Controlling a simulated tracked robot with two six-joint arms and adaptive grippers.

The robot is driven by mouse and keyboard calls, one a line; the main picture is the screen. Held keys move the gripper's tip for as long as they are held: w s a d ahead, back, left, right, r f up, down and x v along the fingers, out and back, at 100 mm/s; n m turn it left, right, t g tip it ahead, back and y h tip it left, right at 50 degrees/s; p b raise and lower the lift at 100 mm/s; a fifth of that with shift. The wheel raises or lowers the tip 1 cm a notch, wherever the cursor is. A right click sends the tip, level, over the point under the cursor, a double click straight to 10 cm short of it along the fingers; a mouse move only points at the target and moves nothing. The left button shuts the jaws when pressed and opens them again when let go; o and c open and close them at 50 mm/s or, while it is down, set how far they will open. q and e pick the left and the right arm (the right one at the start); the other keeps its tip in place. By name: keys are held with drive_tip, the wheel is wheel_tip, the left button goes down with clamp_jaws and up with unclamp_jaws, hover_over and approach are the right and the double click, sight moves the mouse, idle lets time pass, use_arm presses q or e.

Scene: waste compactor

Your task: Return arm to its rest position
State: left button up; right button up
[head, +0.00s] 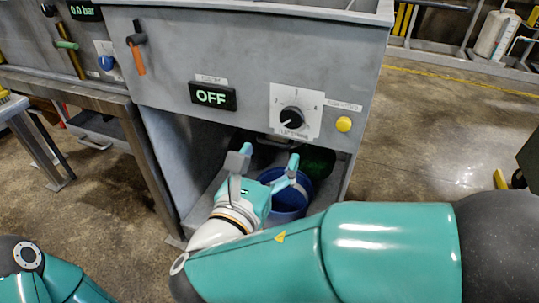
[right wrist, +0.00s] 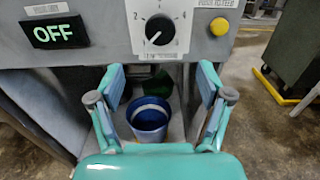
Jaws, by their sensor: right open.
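My right gripper (head: 270,168) is open and empty in front of the grey compactor cabinet (head: 230,50), at the opening below the panel. It also shows in the right wrist view (right wrist: 160,85), its two fingers spread below the dial. The black dial (head: 291,117) on its white plate is on the cabinet front, apart from the fingers. My right arm comes in from the lower right of the head view. Part of my left arm shows at the lower left; the left gripper is out of view.
A blue bucket (head: 290,195) stands in the cabinet opening behind the right gripper, also in the right wrist view (right wrist: 148,118). An OFF display (head: 212,96), yellow button (head: 344,124) and orange-handled lever (head: 137,58) are on the front. A metal bench (head: 70,90) stands left.

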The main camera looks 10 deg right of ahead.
drive_tip(key=s+d+f+m+g+y, duration=0.25)
drive_tip(key=f+g, duration=0.25)
drive_tip(key=f, duration=0.8)
drive_tip(key=s+d+f+m+g+y, duration=0.15)
drive_tip(key=d+f+g, duration=0.3)
drive_tip(key=f, duration=0.85)
drive_tip(key=s+a+f+m+g+y, duration=0.3)
drive_tip(key=s+f+m+g+y, duration=0.1)
drive_tip(key=s+f+m, duration=0.3)
drive_tip(key=s+a+f+m+g+y, duration=0.3)
drive_tip(key=s+f+m+g, duration=0.2)
drive_tip(key=s+f, duration=0.3)
wheel_tip(320, 180, down, 7)
drive_tip(key=w+d+m+t+y, duration=0.2)
drive_tip(key=w+m+t+y, duration=0.15)
drive_tip(key=m, duration=1.15)
wheel_tip(320, 180, up, 27)
drive_tip(key=p, duration=2.7)
drive_tip(key=shift+s+r+t+p, duration=0.15)
drive_tip(key=shift+t+p, duration=0.15)
